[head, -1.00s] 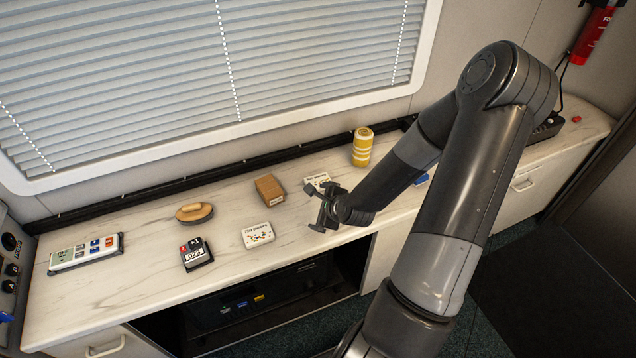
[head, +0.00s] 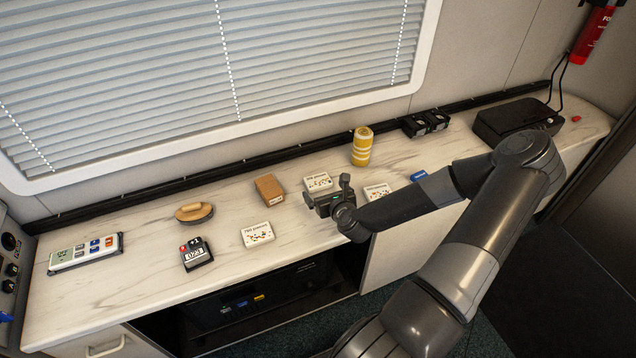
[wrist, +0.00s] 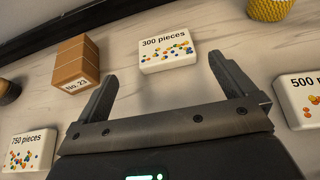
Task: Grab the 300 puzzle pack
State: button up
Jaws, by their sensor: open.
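The 300 puzzle pack (wrist: 167,50) is a small white box with "300 pieces" and coloured pieces printed on it. In the wrist view it lies on the counter beyond my gripper, between the directions of the two fingers and apart from them. In the head view the pack (head: 318,181) lies just behind my gripper (head: 327,196). My gripper is open and empty, with both fingers spread in the wrist view (wrist: 164,85).
A 750 pieces pack (wrist: 28,150) lies left and a 500 pieces pack (wrist: 299,98) right. A brown box (wrist: 77,64) marked No. 23 stands left of the 300 pack. A yellow striped cylinder (head: 362,147) stands behind. A blue item (head: 418,176) lies farther right.

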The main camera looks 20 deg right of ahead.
aim_at(319, 181)
jog(key=x, duration=0.7)
jog(key=shift+w+d+f, duration=0.1)
jog(key=shift+d+f, duration=0.05)
jog(key=shift+d, duration=0.2)
jog(key=shift+c, duration=0.2)
jog(key=c, duration=1)
